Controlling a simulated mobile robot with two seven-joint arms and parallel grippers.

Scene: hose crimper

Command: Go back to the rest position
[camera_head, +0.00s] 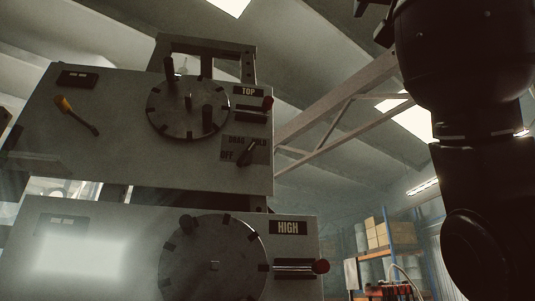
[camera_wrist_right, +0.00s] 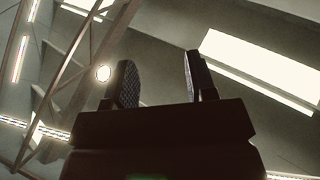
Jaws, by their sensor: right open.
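My right arm rises along the right edge of the head view, dark and close to the camera. In the right wrist view my right gripper (camera_wrist_right: 160,78) points up toward the roof. Its two fingers stand apart with nothing between them. It touches nothing that I can see. My left gripper is in neither view. The crimper's upper panel (camera_head: 100,150) and lower panel (camera_head: 130,225) fill the left and middle of the head view, away from my right arm.
The lower panel has a larger dial (camera_head: 215,245) and a red knob (camera_head: 321,266). Shelving with boxes (camera_head: 390,232) stands behind. Open air separates the panels from my right arm.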

